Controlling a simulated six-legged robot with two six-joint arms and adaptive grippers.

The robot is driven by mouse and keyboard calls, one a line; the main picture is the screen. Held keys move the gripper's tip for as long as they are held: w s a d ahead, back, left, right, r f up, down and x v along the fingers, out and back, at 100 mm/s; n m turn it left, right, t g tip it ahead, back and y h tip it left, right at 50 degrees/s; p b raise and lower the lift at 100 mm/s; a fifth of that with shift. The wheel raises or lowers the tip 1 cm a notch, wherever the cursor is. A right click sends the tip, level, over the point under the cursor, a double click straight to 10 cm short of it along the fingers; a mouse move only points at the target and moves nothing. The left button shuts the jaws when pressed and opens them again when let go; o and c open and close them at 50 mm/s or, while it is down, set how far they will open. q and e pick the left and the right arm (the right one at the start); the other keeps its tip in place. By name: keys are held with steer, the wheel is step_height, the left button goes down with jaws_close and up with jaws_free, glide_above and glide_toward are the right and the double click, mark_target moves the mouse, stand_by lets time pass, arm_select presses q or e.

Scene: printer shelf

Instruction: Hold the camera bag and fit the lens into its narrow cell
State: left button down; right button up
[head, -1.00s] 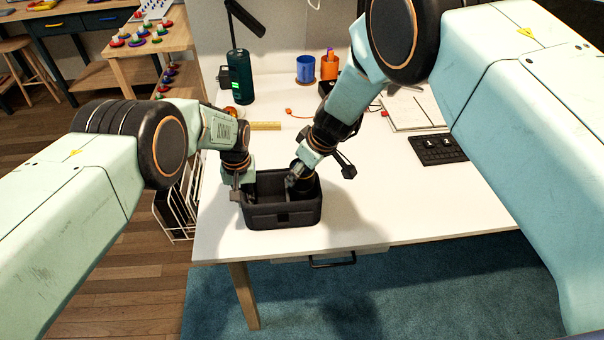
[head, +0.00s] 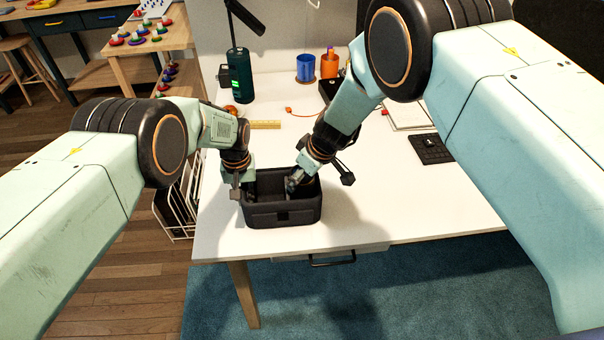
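The black open-topped camera bag (head: 283,214) stands upright near the front left of the white table. My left gripper (head: 241,191) is at the bag's left wall, its fingers appearing to straddle and close on the wall. My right gripper (head: 294,188) reaches down into the right part of the bag, fingertips below the rim. A dark shape shows beside its fingers, but I cannot tell whether it is the lens. The lens and the narrow cell cannot be made out; the bag's inside is dark and partly covered by the gripper.
The white table (head: 420,205) is clear to the right of the bag. A white wire rack (head: 178,205) stands left of the table.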

steer(key=o, duration=0.4)
steer(key=shift+r, duration=0.55)
steer(key=v, duration=1.2)
steer(key=shift+r, duration=0.1)
arm_select(q)
steer(key=c, duration=1.3)
jaws_free()
